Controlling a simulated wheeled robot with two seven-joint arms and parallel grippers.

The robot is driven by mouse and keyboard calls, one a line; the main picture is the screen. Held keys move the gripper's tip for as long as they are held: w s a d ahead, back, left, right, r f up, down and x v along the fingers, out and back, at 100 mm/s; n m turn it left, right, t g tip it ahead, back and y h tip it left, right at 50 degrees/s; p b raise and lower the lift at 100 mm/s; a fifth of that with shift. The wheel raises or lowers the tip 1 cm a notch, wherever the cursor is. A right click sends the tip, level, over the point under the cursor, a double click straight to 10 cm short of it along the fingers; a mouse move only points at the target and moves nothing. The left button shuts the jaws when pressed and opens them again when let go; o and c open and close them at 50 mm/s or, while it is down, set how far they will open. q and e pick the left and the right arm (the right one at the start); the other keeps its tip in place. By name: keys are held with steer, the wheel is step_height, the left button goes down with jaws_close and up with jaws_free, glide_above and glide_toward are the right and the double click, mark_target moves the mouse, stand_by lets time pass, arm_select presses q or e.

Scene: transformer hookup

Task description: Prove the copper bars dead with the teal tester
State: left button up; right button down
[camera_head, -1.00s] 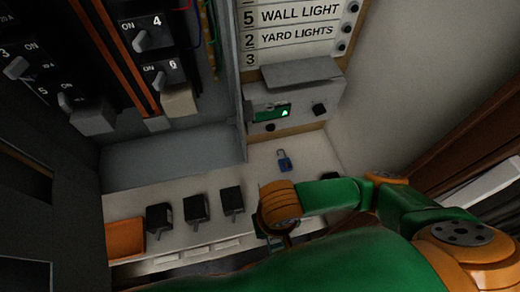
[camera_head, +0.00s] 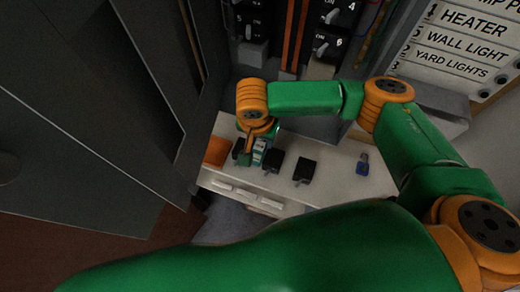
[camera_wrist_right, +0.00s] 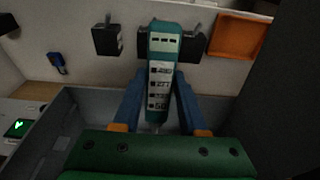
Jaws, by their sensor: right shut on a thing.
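My right gripper (camera_head: 257,133) is shut on the teal tester (camera_head: 259,151), over the pale shelf. In the right wrist view the tester (camera_wrist_right: 161,75) stands between my two blue-grey fingers (camera_wrist_right: 158,108), its labelled face with a column of numbers towards the camera. The copper bars (camera_head: 289,45) run up the cabinet between the breaker columns, above and right of the gripper, apart from the tester. Their lower ends are partly behind my arm. My left gripper is not in view.
Black blocks (camera_head: 304,171) stand along the pale shelf (camera_head: 335,185), with an orange tray (camera_head: 217,152) at its left end and a blue padlock (camera_head: 362,165) to the right. A grey cabinet door (camera_head: 80,190) stands at left. A green-lit display (camera_wrist_right: 18,128) shows in the wrist view.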

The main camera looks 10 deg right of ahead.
steer(key=w+d+b, duration=0.2)
steer(key=w, duration=0.1)
steer(key=w+d+b, duration=0.1)
steer(key=shift+w+d+f, duration=0.2)
steer(key=shift+w+f, duration=0.05)
steer(key=shift+w, duration=0.15)
steer(key=shift+w+d+r+b, duration=0.2)
steer(key=shift+w+d+b, duration=0.1)
steer(key=shift+w+b, duration=0.2)
steer(key=shift+w+d, duration=0.35)
steer(key=shift+w, duration=0.05)
stand_by(0.5)
steer(key=shift+p, duration=0.7)
stand_by(1.0)
